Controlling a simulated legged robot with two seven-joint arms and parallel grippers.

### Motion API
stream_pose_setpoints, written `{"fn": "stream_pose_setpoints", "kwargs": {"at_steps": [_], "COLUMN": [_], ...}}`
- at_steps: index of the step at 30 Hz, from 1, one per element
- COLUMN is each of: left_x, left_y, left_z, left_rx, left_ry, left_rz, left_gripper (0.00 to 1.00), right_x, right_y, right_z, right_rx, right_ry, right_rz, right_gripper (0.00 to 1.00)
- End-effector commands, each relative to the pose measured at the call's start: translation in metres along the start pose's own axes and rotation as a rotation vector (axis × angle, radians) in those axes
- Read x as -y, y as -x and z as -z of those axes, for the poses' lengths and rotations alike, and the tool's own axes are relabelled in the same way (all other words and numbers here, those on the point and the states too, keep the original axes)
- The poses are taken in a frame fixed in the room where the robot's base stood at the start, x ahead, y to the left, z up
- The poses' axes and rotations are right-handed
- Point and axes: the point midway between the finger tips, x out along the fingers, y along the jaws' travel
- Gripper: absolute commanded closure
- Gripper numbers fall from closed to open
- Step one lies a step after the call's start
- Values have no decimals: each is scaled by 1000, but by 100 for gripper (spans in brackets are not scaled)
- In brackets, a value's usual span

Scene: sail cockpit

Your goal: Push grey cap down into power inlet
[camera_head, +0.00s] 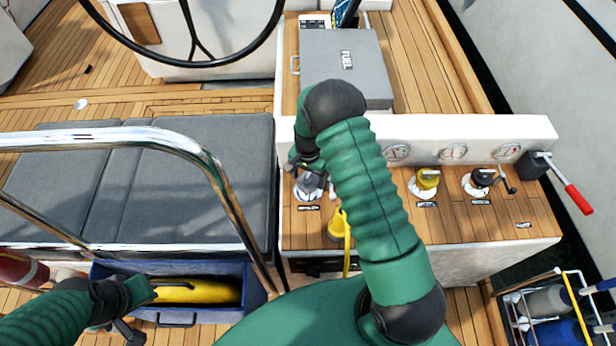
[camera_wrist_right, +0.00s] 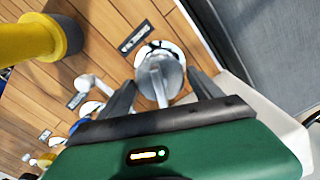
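The grey cap (camera_head: 309,184) sits at the round metal inlet plate at the left end of the wooden panel. In the right wrist view the grey cap (camera_wrist_right: 160,80) stands above the shiny round plate (camera_wrist_right: 163,48), beside a small dark label. My right gripper (camera_wrist_right: 163,92) has its two dark fingers apart, one on each side of the cap. I cannot see how deep the cap sits. My left gripper (camera_head: 143,292) is low at the left, by a yellow object (camera_head: 198,291) in a blue bin; its fingers are unclear.
A yellow plug with cable (camera_head: 337,224) is right of the inlet. A yellow valve (camera_head: 427,180), a dark valve (camera_head: 481,182) and a red-handled lever (camera_head: 573,193) stand farther right. A grey FUEL box (camera_head: 348,68) is behind. A steel rail (camera_head: 190,150) curves at left.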

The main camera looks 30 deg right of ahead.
Motion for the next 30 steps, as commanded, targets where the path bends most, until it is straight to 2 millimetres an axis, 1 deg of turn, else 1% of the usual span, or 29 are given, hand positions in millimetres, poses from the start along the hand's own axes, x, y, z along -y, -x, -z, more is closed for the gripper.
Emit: {"fn": "stream_pose_setpoints", "kwargs": {"at_steps": [5, 30], "left_x": [0, 0], "left_y": [5, 65], "left_z": [1, 15], "left_rx": [0, 0], "left_ry": [0, 0], "left_rz": [0, 0], "left_gripper": [100, 100], "right_x": [0, 0], "right_y": [6, 88], "right_z": [0, 0], "right_rx": [0, 0], "right_ry": [0, 1], "right_rz": [0, 0], "right_gripper": [26, 26]}}
